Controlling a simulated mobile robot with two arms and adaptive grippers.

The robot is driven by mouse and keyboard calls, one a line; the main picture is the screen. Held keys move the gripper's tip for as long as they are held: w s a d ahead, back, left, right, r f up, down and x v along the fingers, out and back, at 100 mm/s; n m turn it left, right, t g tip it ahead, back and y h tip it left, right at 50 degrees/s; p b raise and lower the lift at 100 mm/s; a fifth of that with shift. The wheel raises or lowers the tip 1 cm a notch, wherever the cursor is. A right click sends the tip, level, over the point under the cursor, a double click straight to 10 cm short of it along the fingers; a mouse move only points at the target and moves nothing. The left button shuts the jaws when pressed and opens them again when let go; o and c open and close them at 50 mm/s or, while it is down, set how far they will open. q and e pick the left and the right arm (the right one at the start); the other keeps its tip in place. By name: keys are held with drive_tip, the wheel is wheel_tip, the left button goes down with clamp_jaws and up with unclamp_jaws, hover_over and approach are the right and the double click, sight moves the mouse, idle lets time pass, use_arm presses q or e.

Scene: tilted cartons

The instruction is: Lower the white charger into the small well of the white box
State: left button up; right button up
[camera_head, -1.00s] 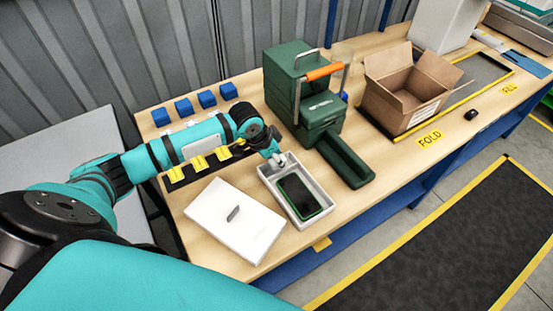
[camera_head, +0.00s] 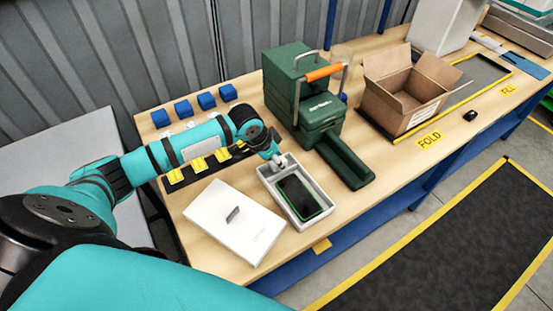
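The white box (camera_head: 322,191) lies open on the table, with a dark, green-edged phone (camera_head: 299,195) in its large compartment. Its small well is at the far end, largely hidden by my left gripper (camera_head: 279,160). That gripper points down at this end of the box. Its fingers are too small to read, and I cannot make out the white charger or whether it is held there. Small white pieces (camera_head: 190,125) show behind my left arm, partly hidden; I cannot tell what they are. My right gripper is not in view.
A white lid (camera_head: 225,232) lies left of the box. Yellow pieces (camera_head: 200,164) sit on a black strip, with blue blocks (camera_head: 183,109) behind. A green machine (camera_head: 300,90) stands close behind the box. An open carton (camera_head: 405,90) is farther right.

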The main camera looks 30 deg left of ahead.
use_arm(q)
drive_tip(key=o, duration=0.5)
drive_tip(key=shift+s+f, duration=0.25)
drive_tip(key=shift+f, duration=0.55)
drive_tip(key=shift+o, duration=0.2)
drive_tip(key=shift+r, duration=0.15)
drive_tip(key=shift+c, duration=1.4)
drive_tip(key=shift+w+r, duration=0.1)
drive_tip(key=shift+r, duration=0.05)
drive_tip(key=shift+w, duration=0.1)
drive_tip(key=shift+r, duration=0.15)
wheel_tip(320, 180, up, 7)
drive_tip(key=p, duration=0.8)
drive_tip(key=shift+r, duration=0.1)
